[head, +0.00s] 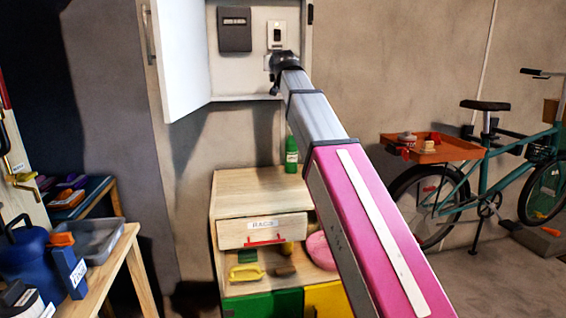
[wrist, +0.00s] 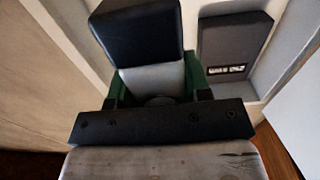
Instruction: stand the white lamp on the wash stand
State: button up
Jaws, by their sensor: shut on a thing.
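My gripper (head: 283,62) is raised inside an open white wall cabinet (head: 238,100). In the wrist view its green fingers (wrist: 160,88) are shut on a pale thing with a black block at one end, which I take for the white lamp (wrist: 152,78). In the head view the gripper hides most of what it holds. Directly above it shows a white box (head: 277,36) with a dark inset; I cannot tell whether this is part of the held thing. A low wooden stand (head: 232,190) is below; I cannot tell whether it is the wash stand.
A dark grey box (head: 235,30) is beside the gripper in the cabinet, whose door (head: 182,55) is open to the left. A green bottle (head: 291,155) is on the low stand; its top is otherwise largely clear. A cluttered bench (head: 115,255) is left, a bicycle (head: 470,180) right.

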jog(key=d+f+m+h, duration=0.1)
jog(key=d+f, duration=1)
jog(key=f, duration=0.3)
jog(key=s+d+f+m+h, duration=0.1)
jog(key=d+f+h, duration=0.1)
jog(key=d+f, duration=0.9)
notch_tip(320, 180, down, 3)
